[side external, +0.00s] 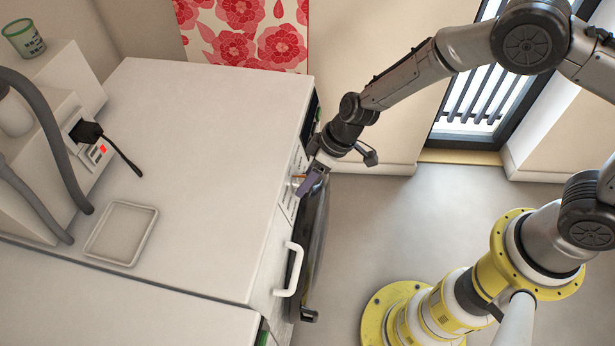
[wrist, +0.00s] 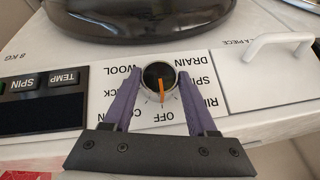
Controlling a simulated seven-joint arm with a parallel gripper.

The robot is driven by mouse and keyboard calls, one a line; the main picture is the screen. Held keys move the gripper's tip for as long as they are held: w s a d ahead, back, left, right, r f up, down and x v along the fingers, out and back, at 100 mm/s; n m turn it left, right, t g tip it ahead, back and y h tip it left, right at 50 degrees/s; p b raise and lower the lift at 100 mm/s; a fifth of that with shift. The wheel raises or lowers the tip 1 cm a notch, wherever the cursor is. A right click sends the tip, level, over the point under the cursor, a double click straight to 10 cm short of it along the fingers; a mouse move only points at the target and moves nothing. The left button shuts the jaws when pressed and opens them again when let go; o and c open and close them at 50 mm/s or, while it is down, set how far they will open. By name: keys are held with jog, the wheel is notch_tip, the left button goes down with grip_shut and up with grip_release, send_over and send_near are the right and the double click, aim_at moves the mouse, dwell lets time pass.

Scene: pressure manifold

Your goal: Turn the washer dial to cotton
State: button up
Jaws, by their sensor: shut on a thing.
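The washer dial (wrist: 159,77) is a round black knob with a silver rim and an orange pointer. In the wrist view the pointer aims down the picture, toward the upside-down OFF label (wrist: 163,116). The COTTON label (wrist: 116,117) lies to the left of OFF, partly hidden by a finger. My gripper (wrist: 161,75) has purple fingers on the left and right sides of the dial and is shut on it. In the side view my gripper (side external: 313,181) is at the washer's front (side external: 292,188), and the dial is mostly hidden there.
QUICK, WOOL, DRAIN, SPIN and RINSE labels ring the dial. A white drawer handle (wrist: 280,44) is to its right, and a black button panel (wrist: 40,84) to its left. The dark round door (wrist: 140,18) is close by. Open floor (side external: 370,240) lies in front.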

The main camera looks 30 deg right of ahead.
jog(key=shift+w, duration=0.1)
jog(key=m+g+y, duration=0.2)
jog(key=shift+w+d+y, duration=0.15)
jog(key=shift+d+y, duration=0.1)
jog(key=shift+y, duration=0.15)
jog(key=shift+d+f+m+g+y, duration=0.15)
jog(key=shift+m+g+y, duration=0.65)
jog(key=shift+m+y, duration=0.5)
jog(key=shift+y, duration=0.3)
jog(key=o, duration=1.4)
jog(key=shift+c, duration=0.2)
